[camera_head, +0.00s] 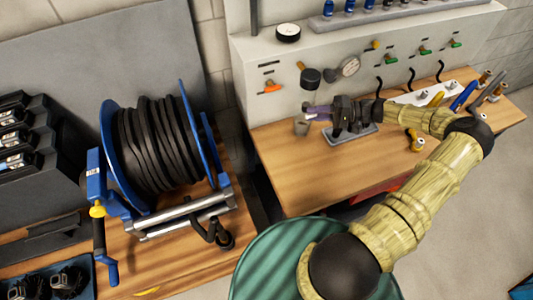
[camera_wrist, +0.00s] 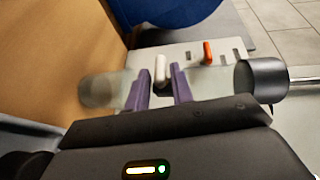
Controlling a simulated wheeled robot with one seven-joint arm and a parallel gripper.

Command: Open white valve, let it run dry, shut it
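The white valve handle (camera_wrist: 160,70) stands on the pale panel in the wrist view, in the gap between my two purple fingers. My gripper (camera_wrist: 161,78) is open, with a finger on each side of the handle; thin gaps seem to show, and I cannot tell whether either finger touches it. In the head view my gripper (camera_head: 318,112) is in front of the panel's lower part, pointing left. The white handle cannot be made out there, probably hidden by my gripper. An orange valve handle (camera_wrist: 207,52) is to its right in the wrist view.
In the head view a grey cup-like cylinder (camera_head: 301,127) is by my fingertips. A blue hose reel (camera_head: 155,145) stands left. The wooden bench (camera_head: 290,170) is bare in front.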

